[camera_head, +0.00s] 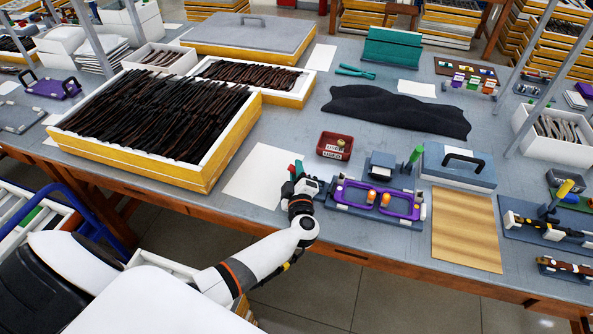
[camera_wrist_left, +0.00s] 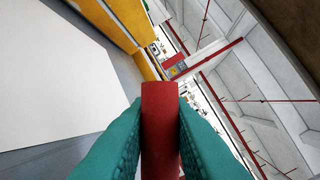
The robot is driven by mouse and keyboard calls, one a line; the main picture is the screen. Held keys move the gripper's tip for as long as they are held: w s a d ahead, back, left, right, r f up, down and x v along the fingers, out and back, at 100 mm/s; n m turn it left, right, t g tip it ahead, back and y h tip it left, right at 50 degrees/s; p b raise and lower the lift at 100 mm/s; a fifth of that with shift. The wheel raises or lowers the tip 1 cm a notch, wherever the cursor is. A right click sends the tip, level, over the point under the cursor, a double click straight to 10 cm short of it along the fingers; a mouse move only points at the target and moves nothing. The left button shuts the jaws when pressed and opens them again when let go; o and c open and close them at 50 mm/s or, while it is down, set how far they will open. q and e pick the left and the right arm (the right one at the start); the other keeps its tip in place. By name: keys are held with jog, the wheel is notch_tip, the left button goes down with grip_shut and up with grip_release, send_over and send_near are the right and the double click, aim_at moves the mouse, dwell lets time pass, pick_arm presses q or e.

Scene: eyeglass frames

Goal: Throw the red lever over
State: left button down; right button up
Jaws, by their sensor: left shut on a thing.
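The red lever (camera_wrist_left: 160,125) stands between the two teal fingers of my left gripper (camera_wrist_left: 160,145) in the left wrist view, with a finger pressed on each side. In the head view a small red tip of the lever (camera_head: 299,166) shows at my left gripper (camera_head: 295,173), at the left end of a blue-grey fixture (camera_head: 335,207). The fixture bears a purple eyeglass frame (camera_head: 347,185) and two orange knobs (camera_head: 372,196). The lever's lower end is hidden by my gripper. My right gripper is not in view.
A white sheet (camera_head: 250,180) lies left of my gripper. A red tray (camera_head: 335,146) sits behind the fixture, and a green-handled device (camera_head: 414,156) stands behind its right side. A wooden board (camera_head: 465,230) lies to the right. A large yellow crate (camera_head: 190,176) of dark frames stands at left.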

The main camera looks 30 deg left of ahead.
pick_arm(q)
jog(key=shift+r, duration=0.1)
jog(key=shift+d+r+m+p, duration=0.25)
jog(key=shift+r+m+p, duration=0.15)
jog(key=shift+m+p, duration=0.3)
jog(key=m, duration=0.1)
jog(key=d+r+m+t+p, duration=0.1)
jog(key=shift+w+r+m+y, duration=0.1)
jog(key=shift+w+m+y, duration=0.1)
jog(key=shift+m+y, duration=0.1)
jog(key=d+m+t, duration=0.1)
jog(key=r+m, duration=0.1)
jog(key=m, duration=0.1)
jog(key=shift+w+d+m+t+p, duration=0.2)
jog(key=shift+d+m+t+p, duration=0.1)
jog(key=shift+d+t, duration=0.1)
jog(key=shift+w+d+r+m+t+h, duration=0.1)
jog(key=shift+d+m+t+h, duration=0.25)
jog(key=shift+m, duration=0.45)
jog(key=shift+w+d+r+m+t+h, duration=0.1)
jog(key=shift+d+m+t+h, duration=0.25)
jog(key=shift+m, duration=0.45)
jog(key=shift+d, duration=0.15)
jog(key=c, duration=1.3)
grip_release()
